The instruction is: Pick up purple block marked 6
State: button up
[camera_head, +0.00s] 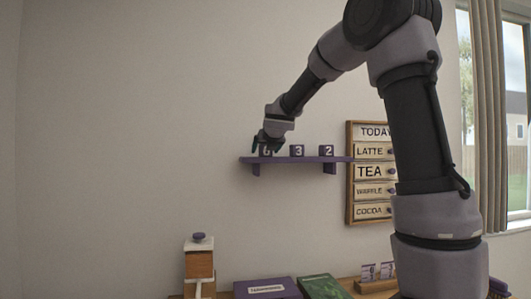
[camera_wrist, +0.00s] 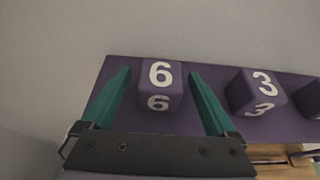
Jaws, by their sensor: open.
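The purple block marked 6 (camera_wrist: 160,88) stands on the purple wall shelf (camera_wrist: 120,68), with a white 6 on its top and on its near side. In the head view the block (camera_head: 266,151) is partly hidden by my gripper (camera_head: 268,142). In the wrist view my gripper (camera_wrist: 160,95) is open, with one green finger on each side of the block. A gap shows between each finger and the block, so it is not held.
A purple block marked 3 (camera_wrist: 257,90) stands to the right on the shelf, close to the right finger. A block marked 2 (camera_head: 326,151) is beyond it. A wooden menu board (camera_head: 350,205) hangs at the shelf's right end.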

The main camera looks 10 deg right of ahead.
jog(key=c, duration=1.4)
jog(key=shift+c, duration=0.3)
jog(key=shift+r, duration=0.2)
